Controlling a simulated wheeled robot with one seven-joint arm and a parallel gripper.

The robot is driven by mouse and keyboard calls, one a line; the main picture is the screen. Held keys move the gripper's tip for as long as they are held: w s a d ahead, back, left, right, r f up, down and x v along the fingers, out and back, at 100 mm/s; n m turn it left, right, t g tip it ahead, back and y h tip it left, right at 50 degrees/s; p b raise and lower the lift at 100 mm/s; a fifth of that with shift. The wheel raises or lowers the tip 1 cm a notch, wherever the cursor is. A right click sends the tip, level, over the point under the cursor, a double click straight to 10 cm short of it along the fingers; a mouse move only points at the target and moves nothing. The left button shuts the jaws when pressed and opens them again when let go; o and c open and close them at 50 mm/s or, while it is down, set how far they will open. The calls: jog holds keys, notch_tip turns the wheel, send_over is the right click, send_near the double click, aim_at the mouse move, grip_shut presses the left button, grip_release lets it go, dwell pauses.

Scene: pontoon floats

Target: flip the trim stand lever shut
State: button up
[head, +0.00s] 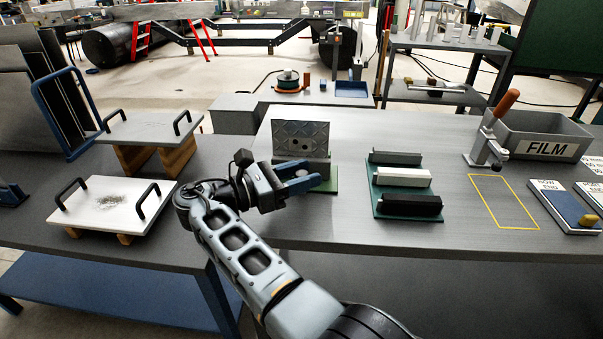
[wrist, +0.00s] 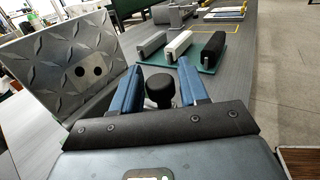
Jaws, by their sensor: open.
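A stand with an upright diamond-pattern metal plate (head: 300,137) sits on a green base (head: 331,178) in the middle of the head view. The plate (wrist: 75,72) fills the left of the wrist view and has two dark holes. A black round knob (wrist: 159,90), which looks like a lever end, shows between my fingers in the wrist view. My gripper (head: 312,174) is open in front of the plate, with one blue finger either side of the knob. Contact cannot be told. The lever's lower part is hidden by my gripper.
A green rack (head: 408,204) with three bars stands to the right. Beyond it are a clamp with an upright brown handle (head: 506,102), a FILM bin (head: 545,148) and a yellow outline. Handled plates (head: 110,206) stand at left. Bare bench lies in front of the rack.

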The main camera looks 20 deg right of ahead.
jog(key=shift+o, duration=0.9)
jog(key=shift+r, duration=0.1)
jog(key=a, duration=0.2)
jog(key=s+a+b, duration=0.1)
jog(key=a, duration=0.4)
jog(key=shift+s+a+b, duration=0.15)
jog(key=shift+a+b, duration=0.2)
